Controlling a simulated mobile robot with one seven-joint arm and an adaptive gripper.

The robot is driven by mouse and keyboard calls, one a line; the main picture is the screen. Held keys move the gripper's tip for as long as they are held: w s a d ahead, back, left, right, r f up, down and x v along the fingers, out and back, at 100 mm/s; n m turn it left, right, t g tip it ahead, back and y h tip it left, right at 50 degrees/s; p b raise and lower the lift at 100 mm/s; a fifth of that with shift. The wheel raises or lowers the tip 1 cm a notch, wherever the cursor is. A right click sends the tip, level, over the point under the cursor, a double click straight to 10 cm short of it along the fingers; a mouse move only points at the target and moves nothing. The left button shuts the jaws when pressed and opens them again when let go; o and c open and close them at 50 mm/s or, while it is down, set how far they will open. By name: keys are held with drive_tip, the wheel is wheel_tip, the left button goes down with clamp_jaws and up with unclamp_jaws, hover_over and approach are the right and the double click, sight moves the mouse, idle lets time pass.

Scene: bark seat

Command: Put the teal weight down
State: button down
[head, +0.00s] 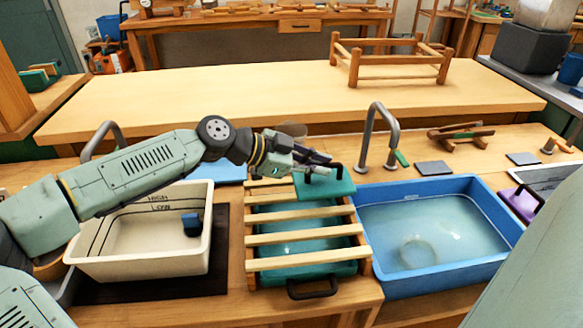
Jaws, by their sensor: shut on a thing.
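The teal weight (325,187) is a flat block with a black handle on top. My gripper (318,166) is shut on it by the handle, reaching in from the left. The weight is at the back right end of the slatted wooden rack (304,239). I cannot tell whether it rests on the rack or hangs just above it. The fingertips are small and partly hidden at the handle.
Under the slats is a teal tub (345,268) holding liquid, with a dark handle in front. A blue basin (478,190) of water stands right, a cream basin (85,262) left. A metal tap (376,125) rises behind the blue basin. A long bench (240,95) lies behind.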

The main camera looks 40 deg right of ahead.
sight(294, 174)
drive_tip(key=w+a, duration=0.1)
drive_tip(key=w+p, duration=0.1)
drive_tip(key=w, duration=0.1)
drive_tip(key=w+a, duration=0.1)
drive_tip(key=shift+w+a, duration=0.3)
drive_tip(key=shift+w, duration=0.1)
drive_tip(key=shift+w+a+f+p, duration=0.1)
drive_tip(key=shift+w+f+p, duration=0.15)
drive_tip(key=shift+f+p, duration=0.55)
drive_tip(key=shift+w+a+f+p, duration=0.1)
drive_tip(key=shift+w+f+p, duration=0.15)
drive_tip(key=shift+f, duration=0.95)
drive_tip(key=shift+s, duration=0.1)
drive_tip(key=shift+f, duration=0.15)
drive_tip(key=c, duration=1.6)
unclamp_jaws()
drive_tip(key=shift+c, duration=0.2)
